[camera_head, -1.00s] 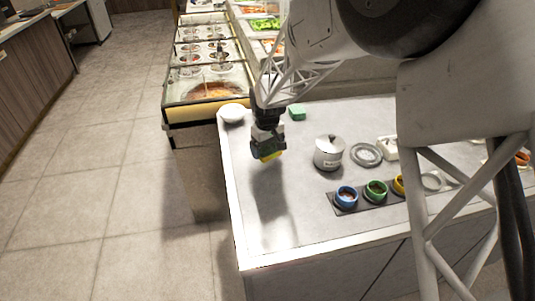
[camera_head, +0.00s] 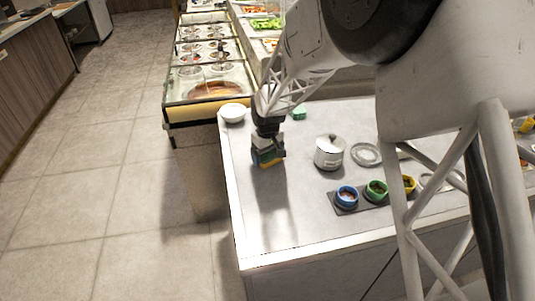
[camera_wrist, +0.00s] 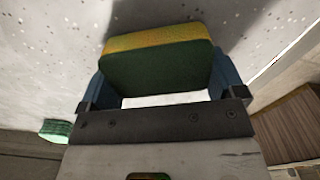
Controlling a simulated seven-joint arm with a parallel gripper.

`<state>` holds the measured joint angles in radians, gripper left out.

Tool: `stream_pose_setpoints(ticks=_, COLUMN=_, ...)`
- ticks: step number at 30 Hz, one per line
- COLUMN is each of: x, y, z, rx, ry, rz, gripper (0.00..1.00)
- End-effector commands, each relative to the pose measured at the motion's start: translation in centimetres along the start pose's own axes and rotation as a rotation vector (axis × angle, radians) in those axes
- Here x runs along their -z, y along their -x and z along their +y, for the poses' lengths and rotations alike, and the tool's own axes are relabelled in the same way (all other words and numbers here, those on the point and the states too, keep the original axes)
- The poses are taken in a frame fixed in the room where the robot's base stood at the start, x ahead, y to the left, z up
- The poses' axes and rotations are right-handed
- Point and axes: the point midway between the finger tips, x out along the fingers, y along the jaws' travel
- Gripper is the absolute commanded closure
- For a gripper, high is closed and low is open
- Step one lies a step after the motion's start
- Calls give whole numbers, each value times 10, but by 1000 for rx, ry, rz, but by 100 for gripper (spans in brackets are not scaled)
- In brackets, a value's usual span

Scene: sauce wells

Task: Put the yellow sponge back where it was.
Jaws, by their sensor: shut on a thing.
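The yellow sponge (camera_wrist: 155,40) has a yellow layer and a dark green layer. It sits between the two blue-padded fingers of my gripper (camera_wrist: 160,85) in the wrist view. In the head view my gripper (camera_head: 267,157) points down over the left part of the counter, shut on the sponge (camera_head: 266,164), of which only a thin yellow strip shows. I cannot tell whether the sponge touches the counter.
A lidded pot (camera_head: 329,152), a grey dish (camera_head: 366,154) and a dark strip (camera_head: 345,209) with blue, green and yellow cups are to the right. The front-left counter (camera_head: 265,225) is clear.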

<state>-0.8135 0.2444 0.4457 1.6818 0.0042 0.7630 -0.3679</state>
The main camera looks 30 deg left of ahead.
Motion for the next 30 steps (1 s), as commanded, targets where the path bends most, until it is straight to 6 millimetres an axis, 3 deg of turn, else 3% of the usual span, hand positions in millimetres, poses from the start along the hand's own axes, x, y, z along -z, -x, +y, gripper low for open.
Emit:
stream_pose_setpoints(ticks=11, x=0, y=-3, z=0, rx=0, ry=0, rz=0, gripper=33)
stream_pose_setpoints(ticks=12, x=0, y=-3, z=0, rx=0, ry=0, rz=1, gripper=7)
stream_pose_setpoints(ticks=14, x=0, y=-3, z=0, rx=0, ry=0, rz=1, gripper=0)
stream_pose_setpoints(ticks=23, x=0, y=-1, z=0, rx=0, ry=0, rz=1, gripper=0)
stream_pose_setpoints(ticks=30, x=0, y=14, z=0, rx=-1, ry=0, rz=3, gripper=0)
